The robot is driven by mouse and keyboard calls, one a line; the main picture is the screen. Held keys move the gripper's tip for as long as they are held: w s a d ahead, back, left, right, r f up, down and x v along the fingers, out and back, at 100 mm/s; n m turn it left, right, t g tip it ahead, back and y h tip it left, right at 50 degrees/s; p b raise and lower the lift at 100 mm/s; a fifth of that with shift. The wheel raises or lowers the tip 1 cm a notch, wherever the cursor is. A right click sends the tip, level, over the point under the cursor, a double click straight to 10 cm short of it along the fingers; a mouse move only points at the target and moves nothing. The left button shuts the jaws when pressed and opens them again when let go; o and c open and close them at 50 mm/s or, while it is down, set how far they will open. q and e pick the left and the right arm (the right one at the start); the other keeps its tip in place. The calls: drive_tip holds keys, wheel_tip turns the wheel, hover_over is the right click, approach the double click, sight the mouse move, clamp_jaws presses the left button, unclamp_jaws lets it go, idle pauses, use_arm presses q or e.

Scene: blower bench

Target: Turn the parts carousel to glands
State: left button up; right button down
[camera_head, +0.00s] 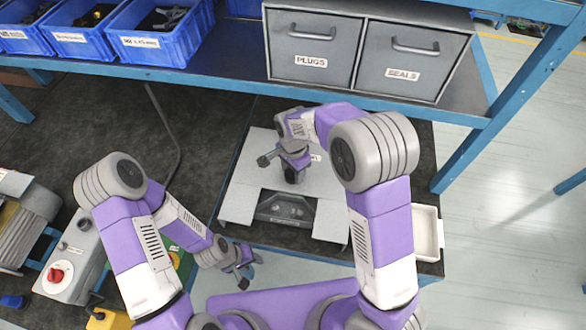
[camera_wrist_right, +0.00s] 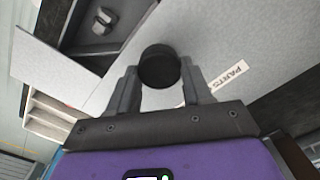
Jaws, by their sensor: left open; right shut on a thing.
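The parts carousel (camera_head: 240,190) is a light grey housing on the bench with a dark opening (camera_head: 284,208) at its front. Small grey parts show in the opening, but I cannot tell what kind. In the right wrist view the grey top (camera_wrist_right: 215,35) carries a PARTS label (camera_wrist_right: 229,77). My right gripper (camera_head: 290,163) is over the top, shut on a round black knob (camera_wrist_right: 159,67), with a finger on each side. The knob's turn position cannot be read. My left gripper (camera_head: 244,268) is open and empty, low and left of the carousel's front.
A shelf above holds grey drawers marked PLUGS (camera_head: 311,62) and SEALS (camera_head: 402,74), and blue bins (camera_head: 160,45). A white tray (camera_head: 428,234) lies right of the carousel. A grey box with a red knob (camera_head: 56,274) stands at the left.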

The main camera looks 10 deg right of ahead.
drive_tip(key=shift+w, duration=0.1)
idle(0.5)
drive_tip(key=shift+c, duration=2.4)
unclamp_jaws()
drive_tip(key=shift+r+p, duration=0.85)
drive_tip(key=shift+r, duration=2.95)
